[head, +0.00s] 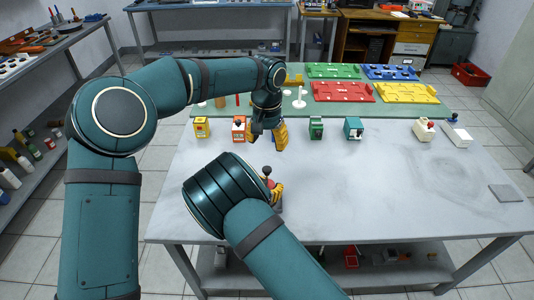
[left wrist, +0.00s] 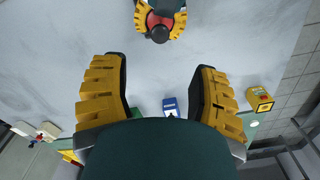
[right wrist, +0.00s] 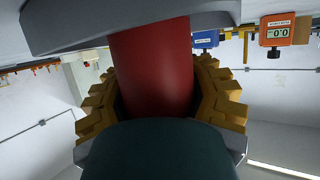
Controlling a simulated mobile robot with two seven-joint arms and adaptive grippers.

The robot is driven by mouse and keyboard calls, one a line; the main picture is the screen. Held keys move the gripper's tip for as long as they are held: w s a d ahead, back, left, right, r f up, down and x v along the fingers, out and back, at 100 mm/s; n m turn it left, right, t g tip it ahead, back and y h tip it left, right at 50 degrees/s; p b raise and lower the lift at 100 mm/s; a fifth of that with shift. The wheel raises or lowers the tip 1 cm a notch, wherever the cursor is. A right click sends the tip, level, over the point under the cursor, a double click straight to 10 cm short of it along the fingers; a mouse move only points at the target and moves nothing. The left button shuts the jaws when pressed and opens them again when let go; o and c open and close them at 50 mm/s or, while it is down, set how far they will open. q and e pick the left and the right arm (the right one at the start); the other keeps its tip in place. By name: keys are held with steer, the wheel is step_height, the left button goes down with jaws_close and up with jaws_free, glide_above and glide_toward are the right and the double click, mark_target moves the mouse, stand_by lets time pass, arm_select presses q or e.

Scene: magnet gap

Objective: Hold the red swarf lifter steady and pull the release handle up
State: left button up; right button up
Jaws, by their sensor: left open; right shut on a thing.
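The red swarf lifter (right wrist: 150,75) is a red cylinder with a wide grey flange in the right wrist view. My right gripper (right wrist: 162,100) is shut around the red body. In the left wrist view, a black ball knob (left wrist: 159,34) shows at the lifter's end, between the right gripper's yellow fingers; it looks like the release handle's. In the head view this knob (head: 267,170) is at the top of the lifter, which my right arm partly hides. My left gripper (head: 268,137) is open and empty, beyond the lifter and apart from it.
Small boxes stand along the table's far side: yellow (head: 201,127), orange (head: 239,130), green (head: 316,128), teal (head: 353,128) and cream (head: 424,130). A grey pad (head: 505,193) lies at the right. Coloured trays lie behind. The table's middle right is clear.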

arm_select(q)
step_height(320, 180, up, 2)
stand_by(0.5)
arm_select(e)
steer(key=o, duration=1.5)
